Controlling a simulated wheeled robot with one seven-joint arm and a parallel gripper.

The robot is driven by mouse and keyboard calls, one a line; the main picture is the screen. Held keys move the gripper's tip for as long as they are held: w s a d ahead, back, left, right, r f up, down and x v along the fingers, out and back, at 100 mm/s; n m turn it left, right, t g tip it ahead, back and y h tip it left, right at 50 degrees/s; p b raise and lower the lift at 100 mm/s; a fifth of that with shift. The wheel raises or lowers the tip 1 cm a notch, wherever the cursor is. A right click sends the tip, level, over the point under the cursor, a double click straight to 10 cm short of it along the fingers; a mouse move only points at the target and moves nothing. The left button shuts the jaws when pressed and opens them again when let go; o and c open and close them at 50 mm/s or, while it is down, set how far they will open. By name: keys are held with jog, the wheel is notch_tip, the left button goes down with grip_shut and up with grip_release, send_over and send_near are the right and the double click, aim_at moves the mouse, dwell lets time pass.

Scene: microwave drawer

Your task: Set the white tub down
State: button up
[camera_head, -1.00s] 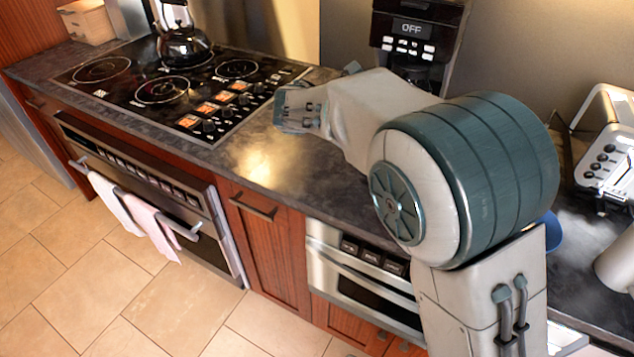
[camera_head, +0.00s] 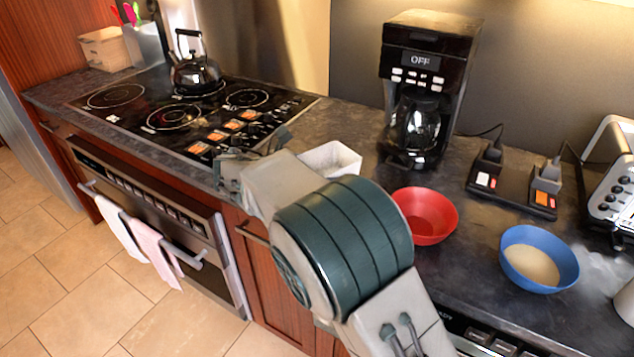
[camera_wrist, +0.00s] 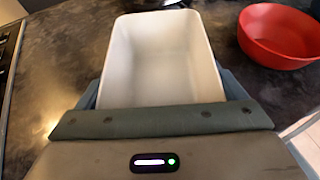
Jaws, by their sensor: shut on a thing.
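The white tub (camera_wrist: 160,62) is open at the top and looks empty inside. It sits between the fingers of my gripper (camera_wrist: 162,92) in the wrist view, one finger on each side. My gripper is shut on it. In the head view the tub (camera_head: 332,157) shows behind my arm, above the dark counter (camera_head: 445,180) between the stove and the red bowl.
A red bowl (camera_head: 425,215) is close on the tub's right. A blue bowl (camera_head: 540,262) stands farther right. A coffee maker (camera_head: 425,90) is behind, and the stove (camera_head: 185,110) with a kettle (camera_head: 194,72) is left. Some counter around the tub is clear.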

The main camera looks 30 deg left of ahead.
jog(key=shift+a+f, duration=0.1)
jog(key=shift+f, duration=1.95)
jog(key=shift+f, duration=0.2)
jog(key=o, duration=0.7)
jog(key=shift+o, duration=0.2)
jog(key=shift+r, duration=0.15)
